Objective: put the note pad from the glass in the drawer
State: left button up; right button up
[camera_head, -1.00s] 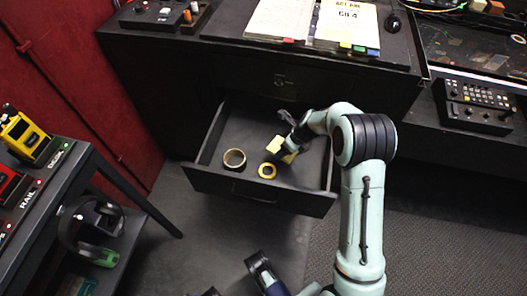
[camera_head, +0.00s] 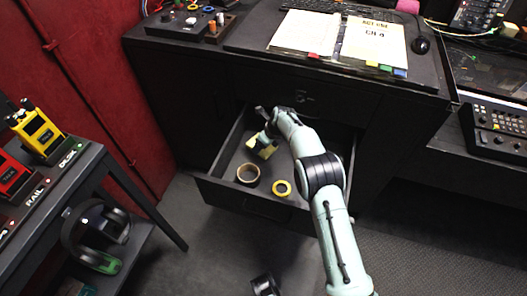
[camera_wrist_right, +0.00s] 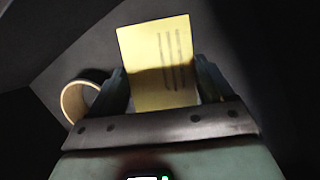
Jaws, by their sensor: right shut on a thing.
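The yellow note pad (camera_head: 262,147) is in my right gripper (camera_head: 268,136), at the open drawer (camera_head: 250,207), over its back left part. In the right wrist view the pad (camera_wrist_right: 157,65), with dark lines on its face, stands out between the two fingers (camera_wrist_right: 163,88). I cannot tell whether it touches the drawer floor. The drawer is pulled out of the dark desk. What seems to be my left gripper (camera_head: 265,286) shows partly at the bottom edge; its jaws are unclear.
A tan ring (camera_head: 248,174) and a yellow tape roll (camera_head: 282,188) lie near the drawer's front; the tan ring (camera_wrist_right: 82,98) shows left of the fingers in the wrist view. Papers (camera_head: 373,42) and a mouse (camera_head: 421,45) lie on the desk. A shelf (camera_head: 75,170) stands at left.

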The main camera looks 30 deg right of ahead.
aim_at(264, 151)
notch_tip(264, 151, down, 4)
jog(key=shift+f+b, duration=0.25)
jog(key=shift+b, duration=0.25)
pick_arm(q)
jog(key=shift+s+a+f, duration=0.15)
jog(key=shift+s+f, duration=0.05)
jog(key=shift+f, duration=0.25)
jog(key=shift+s+a+f, duration=0.15)
jog(key=shift+f, duration=0.3)
pick_arm(e)
jog(key=shift+f, duration=0.1)
jog(key=shift+f, duration=0.1)
jog(key=o, duration=1)
pick_arm(q)
jog(key=shift+s+f, duration=0.1)
jog(key=shift+s, duration=0.05)
